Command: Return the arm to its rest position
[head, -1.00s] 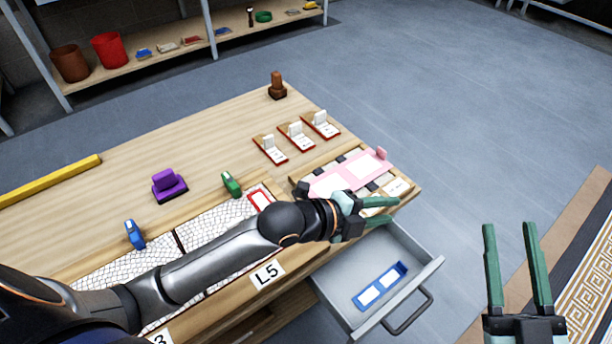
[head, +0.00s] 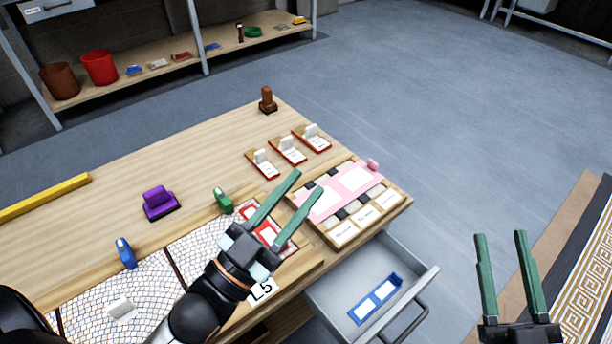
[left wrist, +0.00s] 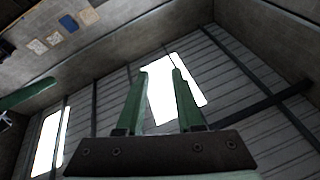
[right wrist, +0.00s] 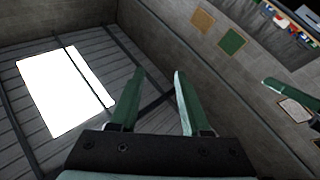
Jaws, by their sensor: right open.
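My left gripper (head: 308,181) is open and empty. In the head view it shows in front of the red frame and the near edge of the pink panel, with its fingers pointing up and right. The left wrist view shows its two green fingers (left wrist: 159,71) apart, with only ceiling and bright panels behind them. My right gripper (head: 500,234) is open and empty at the right, clear of the table. The right wrist view shows its fingers (right wrist: 160,71) apart with nothing between them.
The wooden table (head: 130,165) carries a pink panel (head: 330,204), a red frame (head: 258,222), a green item (head: 222,200), a purple item (head: 160,201) and a blue item (head: 126,253). An open drawer (head: 340,297) holds a blue frame (head: 377,297).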

